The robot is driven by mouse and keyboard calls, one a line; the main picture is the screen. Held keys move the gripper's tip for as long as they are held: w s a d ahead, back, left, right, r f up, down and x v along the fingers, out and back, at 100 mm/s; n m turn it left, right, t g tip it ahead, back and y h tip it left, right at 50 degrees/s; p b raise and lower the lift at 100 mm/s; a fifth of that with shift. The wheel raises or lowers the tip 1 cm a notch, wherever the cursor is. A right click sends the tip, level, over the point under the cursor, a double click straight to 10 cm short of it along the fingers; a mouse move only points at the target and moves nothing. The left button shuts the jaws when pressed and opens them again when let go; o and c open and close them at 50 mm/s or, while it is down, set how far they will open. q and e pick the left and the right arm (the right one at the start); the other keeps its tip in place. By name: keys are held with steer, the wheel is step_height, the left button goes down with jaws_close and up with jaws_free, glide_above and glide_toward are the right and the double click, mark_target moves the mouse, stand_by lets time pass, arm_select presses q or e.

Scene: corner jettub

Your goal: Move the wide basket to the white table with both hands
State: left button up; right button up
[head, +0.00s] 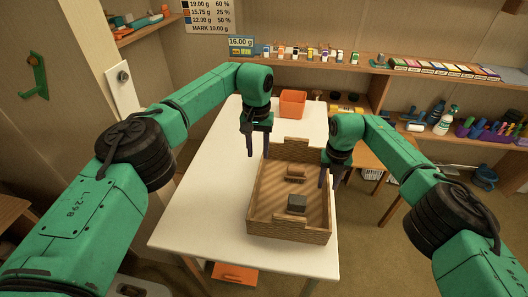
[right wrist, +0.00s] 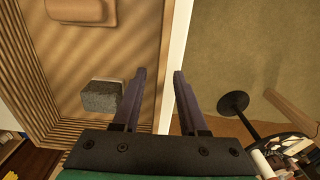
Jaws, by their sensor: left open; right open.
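The wide basket (head: 289,231) is a brown woven open box on the white table (head: 205,200), toward its right side. Inside lie a dark grey block (head: 297,204) and a small brown piece (head: 295,174). My left gripper (head: 258,153) is open, fingers down, near the basket's back left corner; I cannot tell whether it touches. My right gripper (head: 331,184) is open at the basket's right wall. In the right wrist view my right gripper (right wrist: 158,80) has one finger over the basket's side and the other outside it; the jaws hold nothing.
An orange bin (head: 292,104) stands at the table's far end. Shelves with small bottles (head: 310,54) line the back. A spray bottle (head: 446,121) and markers stand on the right shelf. The table's left part is clear.

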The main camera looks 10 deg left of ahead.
step_height(320, 180, up, 7)
steer(key=shift+r, duration=0.1)
stand_by(0.4)
arm_select(q)
steer(key=a+p, duration=0.1)
steer(key=a, duration=0.5)
arm_select(e)
steer(key=shift+r, duration=0.45)
arm_select(q)
steer(key=shift+s+r, duration=0.1)
arm_select(e)
steer(key=shift+d, duration=0.1)
arm_select(q)
steer(key=shift+r+p, duration=0.6)
steer(key=shift+p, duration=0.05)
arm_select(e)
steer(key=d, duration=0.5)
steer(key=shift+s+d, duration=0.15)
steer(key=shift+d, duration=0.25)
